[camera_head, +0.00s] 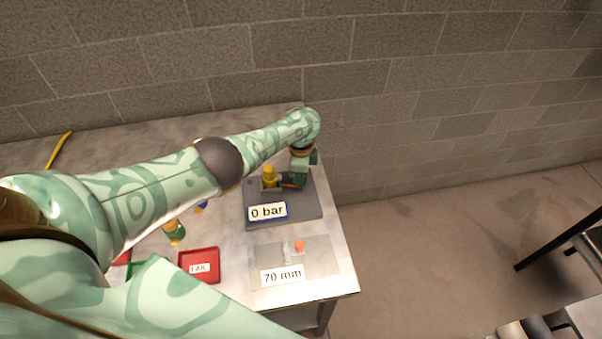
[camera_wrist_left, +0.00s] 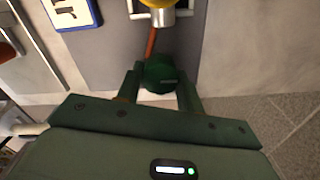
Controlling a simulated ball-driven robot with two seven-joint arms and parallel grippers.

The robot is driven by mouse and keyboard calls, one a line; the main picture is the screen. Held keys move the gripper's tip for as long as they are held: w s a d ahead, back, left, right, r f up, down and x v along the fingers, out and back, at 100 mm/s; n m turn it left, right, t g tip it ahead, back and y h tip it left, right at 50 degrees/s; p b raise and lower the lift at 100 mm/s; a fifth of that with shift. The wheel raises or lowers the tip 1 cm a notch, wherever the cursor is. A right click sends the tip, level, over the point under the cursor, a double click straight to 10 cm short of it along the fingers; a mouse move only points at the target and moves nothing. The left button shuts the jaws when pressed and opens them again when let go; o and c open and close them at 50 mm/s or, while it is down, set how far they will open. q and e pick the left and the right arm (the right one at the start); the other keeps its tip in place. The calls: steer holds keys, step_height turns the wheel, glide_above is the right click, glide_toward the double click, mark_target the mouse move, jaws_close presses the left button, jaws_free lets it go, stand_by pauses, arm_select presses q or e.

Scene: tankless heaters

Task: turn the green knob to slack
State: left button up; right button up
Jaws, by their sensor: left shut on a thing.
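The green knob (camera_wrist_left: 160,75) is round and dark green, with a pale mark near its edge. In the left wrist view it sits between the two fingers of my left gripper (camera_wrist_left: 160,90), which is shut on it. In the head view my left gripper (camera_head: 300,180) reaches down at the right part of a grey plate (camera_head: 295,210), and the knob cannot be told apart from it. An orange-red rod (camera_wrist_left: 151,42) runs from the knob towards a yellow-topped metal fitting (camera_wrist_left: 158,14). A sign on the plate reads "0 bar" (camera_head: 267,212). My right gripper is not in view.
On the table (camera_head: 338,270), a "70 mm" sign (camera_head: 283,276) and a small orange piece (camera_head: 299,246) lie in front of the plate. A red tray (camera_head: 200,280) stands to the left. A brick wall (camera_head: 400,90) rises behind.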

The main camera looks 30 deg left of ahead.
arm_select(q)
steer(key=o, duration=1)
step_height(320, 180, up, 16)
steer(key=p, duration=0.9)
steer(key=shift+r+p, duration=0.15)
steer(key=shift+p, duration=0.15)
